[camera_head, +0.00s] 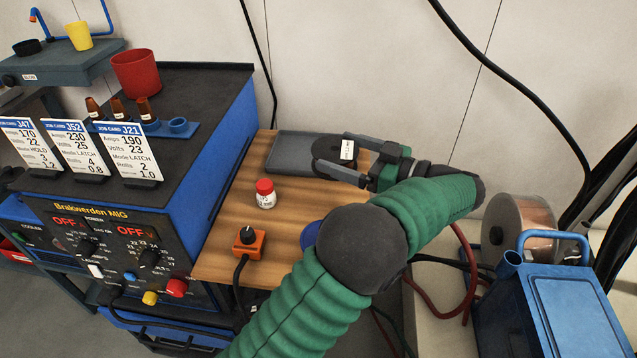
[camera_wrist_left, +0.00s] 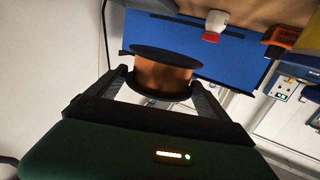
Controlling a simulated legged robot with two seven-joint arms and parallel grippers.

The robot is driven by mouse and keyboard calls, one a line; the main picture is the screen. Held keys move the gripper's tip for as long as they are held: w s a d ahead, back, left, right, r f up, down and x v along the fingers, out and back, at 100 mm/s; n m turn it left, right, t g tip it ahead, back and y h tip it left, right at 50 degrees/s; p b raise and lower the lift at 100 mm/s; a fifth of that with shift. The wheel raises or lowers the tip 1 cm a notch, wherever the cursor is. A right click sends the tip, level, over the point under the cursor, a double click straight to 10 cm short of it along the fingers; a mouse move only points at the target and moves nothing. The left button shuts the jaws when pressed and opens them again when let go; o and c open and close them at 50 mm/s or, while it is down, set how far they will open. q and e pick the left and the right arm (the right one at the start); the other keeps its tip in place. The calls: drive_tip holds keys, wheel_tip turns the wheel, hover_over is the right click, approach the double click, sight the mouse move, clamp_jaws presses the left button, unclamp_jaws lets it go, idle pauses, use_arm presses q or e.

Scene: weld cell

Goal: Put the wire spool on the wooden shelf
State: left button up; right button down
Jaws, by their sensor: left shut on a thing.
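The wire spool (camera_head: 325,152) has black flanges, with a white label showing in the head view. In the left wrist view, copper-coloured wire (camera_wrist_left: 160,76) shows between its two flanges. My left gripper (camera_head: 352,161) is shut on the spool, with one finger on each side. The wooden shelf (camera_head: 285,222) lies beside the blue welding machine. The spool is over the shelf's far right end, in front of a grey tray (camera_head: 290,148). I cannot tell whether it touches the shelf or the tray. My right gripper is not in view.
A white bottle with a red cap (camera_head: 265,195) and an orange knob box (camera_head: 249,243) stand on the shelf. A blue round thing (camera_head: 310,235) is partly hidden by my arm. A larger copper spool (camera_head: 525,225) and a blue container (camera_head: 545,300) are at the right.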

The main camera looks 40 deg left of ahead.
use_arm(q)
wheel_tip(320, 180, down, 9)
drive_tip(key=b, duration=0.4)
drive_tip(key=shift+f, duration=0.15)
drive_tip(key=o, duration=1.7)
drive_tip(key=shift+o, duration=0.6)
drive_tip(key=shift+s, duration=0.1)
drive_tip(key=shift+d, duration=0.3)
drive_tip(key=w+d+p, duration=0.1)
drive_tip(key=d+p, duration=0.4)
drive_tip(key=d, duration=0.6)
drive_tip(key=shift+w+d+r, duration=0.25)
drive_tip(key=shift+w+r, duration=0.1)
